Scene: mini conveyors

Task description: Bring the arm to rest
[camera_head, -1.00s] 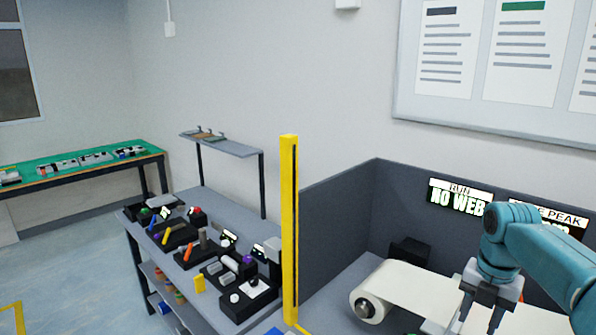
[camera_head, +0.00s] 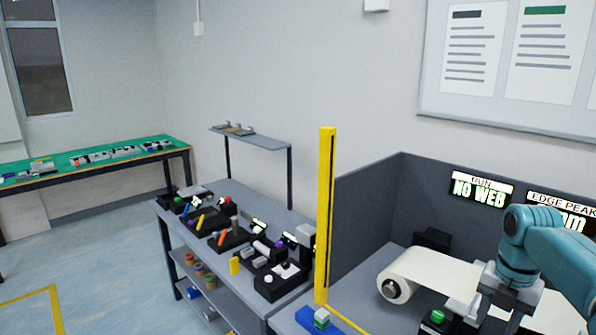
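My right arm, teal, comes in from the right edge in the head view. Its grey gripper (camera_head: 504,306) points down over the white web beside the white roll (camera_head: 397,290). The fingers look spread with a gap between them, and I see nothing held. I cannot tell whether the fingertips touch the web. My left arm and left gripper are not in view.
A yellow post (camera_head: 326,215) stands left of the roll station, by a grey panel (camera_head: 365,215). A green button box (camera_head: 436,321) sits near the gripper. A cart (camera_head: 262,310) with several small parts and a green-topped table (camera_head: 95,160) stand farther left.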

